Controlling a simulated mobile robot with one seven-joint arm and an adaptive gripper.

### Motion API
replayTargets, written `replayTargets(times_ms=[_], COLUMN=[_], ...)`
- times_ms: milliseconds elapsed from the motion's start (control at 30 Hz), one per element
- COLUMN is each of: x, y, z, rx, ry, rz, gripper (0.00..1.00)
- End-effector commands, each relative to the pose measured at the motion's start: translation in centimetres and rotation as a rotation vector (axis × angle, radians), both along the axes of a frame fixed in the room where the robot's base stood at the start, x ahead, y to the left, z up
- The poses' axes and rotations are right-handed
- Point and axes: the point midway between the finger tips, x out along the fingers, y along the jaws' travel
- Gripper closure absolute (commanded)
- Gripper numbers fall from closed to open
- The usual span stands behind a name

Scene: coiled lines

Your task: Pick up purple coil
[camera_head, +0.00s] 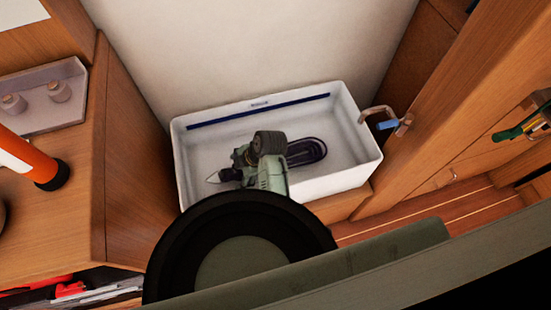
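A dark purple-looking coil (310,150) of flat oval loops lies on the floor of a white rectangular bin (355,135). Its left end is hidden behind my arm's wrist. My gripper (226,176) is inside the bin's outline, left of the coil and apart from its visible loops. My arm covers much of the gripper, and its fingers are too small and hidden to tell whether they are open or shut. I see nothing clearly held.
The bin stands against a pale wall, with a dark blue strip (260,110) along its inner back side. A wooden post and a bracket with a blue piece (387,125) are close on its right. A wooden counter with an orange-and-white cylinder (30,160) is at left.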

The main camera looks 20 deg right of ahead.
Motion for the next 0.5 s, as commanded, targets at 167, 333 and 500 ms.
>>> replayTargets(times_ms=[167, 333, 500], x=[0.11, 0.11, 0.12], y=[0.21, 0.20, 0.20], z=[-0.52, -0.49, -0.48], rx=[-0.001, -0.001, -0.001], ry=[0.000, 0.000, -0.001], rz=[0.001, 0.000, -0.001], gripper=[0.25, 0.28, 0.40])
